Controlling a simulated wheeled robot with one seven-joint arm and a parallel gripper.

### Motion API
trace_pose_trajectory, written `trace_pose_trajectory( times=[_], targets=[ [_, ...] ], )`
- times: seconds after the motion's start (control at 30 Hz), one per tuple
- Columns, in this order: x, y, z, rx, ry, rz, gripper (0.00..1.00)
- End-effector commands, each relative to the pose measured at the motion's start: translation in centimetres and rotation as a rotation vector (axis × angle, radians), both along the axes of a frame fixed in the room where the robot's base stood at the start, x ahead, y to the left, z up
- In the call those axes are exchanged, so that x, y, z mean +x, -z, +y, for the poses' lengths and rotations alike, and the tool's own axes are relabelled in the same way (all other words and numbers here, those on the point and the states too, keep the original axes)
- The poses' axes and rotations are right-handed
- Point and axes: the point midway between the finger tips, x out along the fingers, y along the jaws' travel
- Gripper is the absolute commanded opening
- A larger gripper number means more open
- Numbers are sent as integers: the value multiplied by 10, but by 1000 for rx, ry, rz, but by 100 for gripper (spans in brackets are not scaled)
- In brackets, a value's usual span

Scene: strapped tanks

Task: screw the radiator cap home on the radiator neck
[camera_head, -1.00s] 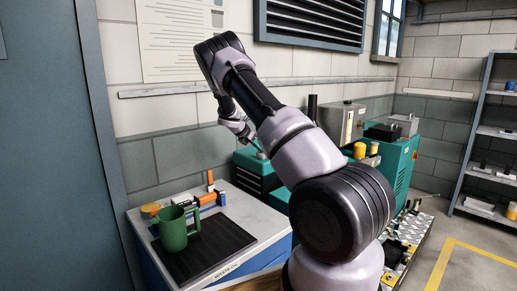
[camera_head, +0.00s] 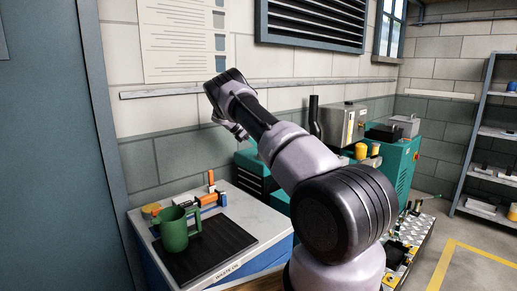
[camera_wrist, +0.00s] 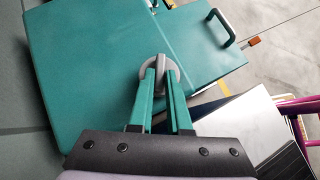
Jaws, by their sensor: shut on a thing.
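In the wrist view, my gripper (camera_wrist: 160,66) is shut on a round grey cap (camera_wrist: 175,75), which I take to be the radiator cap. The cap is at the fingertips, over a flat teal top (camera_wrist: 90,50), and partly hidden by the fingers. I cannot tell whether it touches that surface. I cannot make out the radiator neck; it may be hidden under the cap. In the head view, my gripper (camera_head: 240,132) is small, above the teal housing (camera_head: 252,172) behind the bench, and the cap cannot be made out there.
A workbench (camera_head: 262,215) at the left holds a green jug (camera_head: 174,229) on a black mat (camera_head: 222,250). A metal box (camera_head: 343,124) and an orange-yellow canister (camera_head: 361,151) stand right of my arm. A black handle (camera_wrist: 222,27) rises from the teal top.

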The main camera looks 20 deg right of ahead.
Motion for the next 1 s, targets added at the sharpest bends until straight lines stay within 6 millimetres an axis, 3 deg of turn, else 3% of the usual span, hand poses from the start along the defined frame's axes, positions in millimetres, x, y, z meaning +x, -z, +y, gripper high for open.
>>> trace_pose_trajectory(
  times=[0.3, 0.6, 0.63, 0.7, 1.0],
  targets=[
    [5, 0, -4, -3, 204, -1, 0],
    [5, 0, -2, 0, 221, 0, 0],
    [5, 0, -2, 0, 221, 0, 24],
    [5, 0, -2, 0, 221, 0, 50],
    [5, 0, -2, 0, 220, 0, 51]
  ],
)
